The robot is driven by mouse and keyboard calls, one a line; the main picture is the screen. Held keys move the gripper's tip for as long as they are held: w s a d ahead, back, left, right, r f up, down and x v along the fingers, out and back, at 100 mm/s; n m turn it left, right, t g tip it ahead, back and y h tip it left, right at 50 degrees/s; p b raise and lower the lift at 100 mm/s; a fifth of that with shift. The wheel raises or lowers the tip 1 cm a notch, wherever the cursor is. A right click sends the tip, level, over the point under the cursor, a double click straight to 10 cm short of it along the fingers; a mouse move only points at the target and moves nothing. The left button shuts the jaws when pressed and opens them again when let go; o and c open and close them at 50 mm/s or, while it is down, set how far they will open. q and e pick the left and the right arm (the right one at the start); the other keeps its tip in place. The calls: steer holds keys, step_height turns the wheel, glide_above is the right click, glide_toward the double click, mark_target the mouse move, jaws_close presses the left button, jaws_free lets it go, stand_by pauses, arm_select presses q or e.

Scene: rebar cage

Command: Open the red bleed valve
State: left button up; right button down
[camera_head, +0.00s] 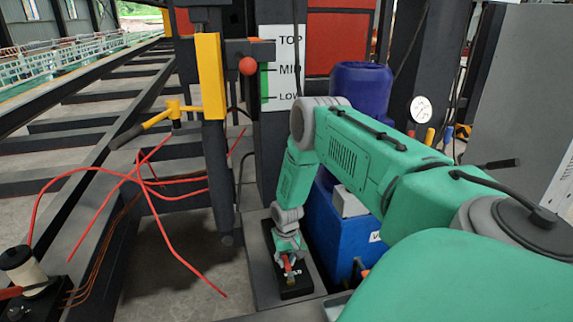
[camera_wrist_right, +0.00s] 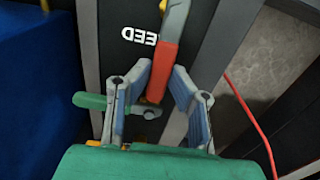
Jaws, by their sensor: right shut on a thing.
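The red bleed valve's handle (camera_wrist_right: 162,72) lies between the two fingers of my right gripper (camera_wrist_right: 158,82) in the right wrist view. The gripper is shut on this handle. The handle's grey-and-yellow upper end runs off the top of that view. Beside it is a black plate (camera_wrist_right: 115,60) with upside-down lettering, partly readable as "EED". In the head view my right gripper (camera_head: 290,266) reaches down to the black plate (camera_head: 298,291), where a bit of red shows. The fingers hide much of the valve there. My left gripper is not in view.
A blue box (camera_head: 333,232) and a blue drum (camera_head: 362,85) stand close by my right arm. A dark post with a yellow bar (camera_head: 210,76) stands left of it. Loose red wires (camera_head: 150,185) and a spool (camera_head: 22,270) are at left. A gauge (camera_head: 421,110) is at right.

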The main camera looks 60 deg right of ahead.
mark_target(286, 263)
steer(key=shift+w, duration=0.15)
steer(key=c, duration=1.5)
jaws_free()
step_height(286, 263, up, 12)
steer(key=shift+f, duration=0.15)
steer(key=shift+d, duration=0.1)
